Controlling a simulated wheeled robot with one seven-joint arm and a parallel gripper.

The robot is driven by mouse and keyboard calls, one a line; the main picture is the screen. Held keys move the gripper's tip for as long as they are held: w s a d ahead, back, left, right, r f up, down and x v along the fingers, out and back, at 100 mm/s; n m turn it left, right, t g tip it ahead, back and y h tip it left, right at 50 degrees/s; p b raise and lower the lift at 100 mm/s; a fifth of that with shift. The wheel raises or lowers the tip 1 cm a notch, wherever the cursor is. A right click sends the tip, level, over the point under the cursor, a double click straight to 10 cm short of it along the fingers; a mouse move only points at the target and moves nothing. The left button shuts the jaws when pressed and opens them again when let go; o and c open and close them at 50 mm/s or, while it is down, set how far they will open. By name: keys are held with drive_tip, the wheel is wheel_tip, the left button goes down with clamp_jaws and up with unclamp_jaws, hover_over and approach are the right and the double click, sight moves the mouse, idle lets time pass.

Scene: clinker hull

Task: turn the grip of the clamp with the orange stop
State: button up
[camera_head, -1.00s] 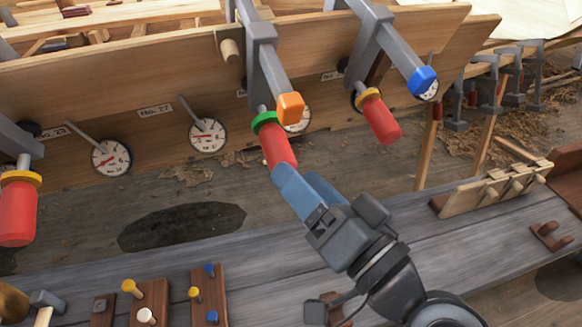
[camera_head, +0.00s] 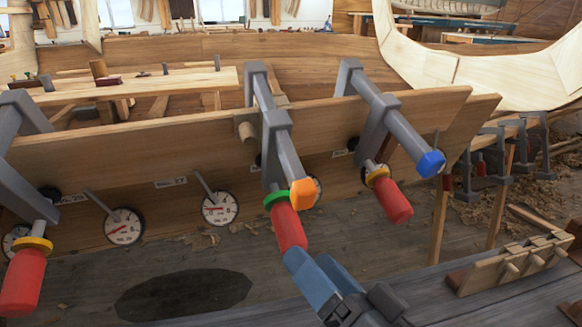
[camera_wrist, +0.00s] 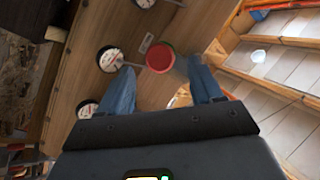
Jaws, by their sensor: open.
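The clamp with the orange stop (camera_head: 301,193) is a grey bar clamp set over the wooden plank, in the middle of the head view. Its red grip (camera_head: 288,229) hangs below a green collar (camera_head: 277,198), tilted down to the right. My gripper (camera_head: 306,262) has blue fingers and is at the grip's lower end. In the wrist view the grip's round red end (camera_wrist: 160,57) shows between the spread fingers of my gripper (camera_wrist: 161,68), with a gap on each side. The open fingers do not appear closed on it.
A clamp with a blue stop (camera_head: 431,163) stands to the right, its red grip (camera_head: 391,200) under a yellow collar. Another red grip (camera_head: 22,282) is at far left. Dials (camera_head: 220,208) hang along the plank. A pegged wooden rack (camera_head: 510,262) sits at lower right.

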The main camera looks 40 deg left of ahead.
sight(288, 229)
idle(0.6)
drive_tip(key=shift+w+a+r+n+t+h+p, duration=0.2)
drive_tip(key=shift+a+n+t+h+p, duration=0.55)
drive_tip(key=shift+p, duration=1.3)
drive_tip(key=shift+w+a+f+n+t+h+p, duration=0.1)
drive_tip(key=shift+w+a+n+t+h+p, duration=0.35)
drive_tip(key=shift+a+n+p, duration=1.1)
drive_tip(key=shift+w+a+r+n+t+h+p, duration=0.15)
drive_tip(key=shift+a+n+t+h+p, duration=0.4)
drive_tip(key=shift+p, duration=1.95)
drive_tip(key=shift+d, duration=0.25)
drive_tip(key=c, duration=1)
drive_tip(key=shift+f, duration=0.1)
drive_tip(key=shift+m+y+b, duration=0.25)
drive_tip(key=shift+b, duration=0.15)
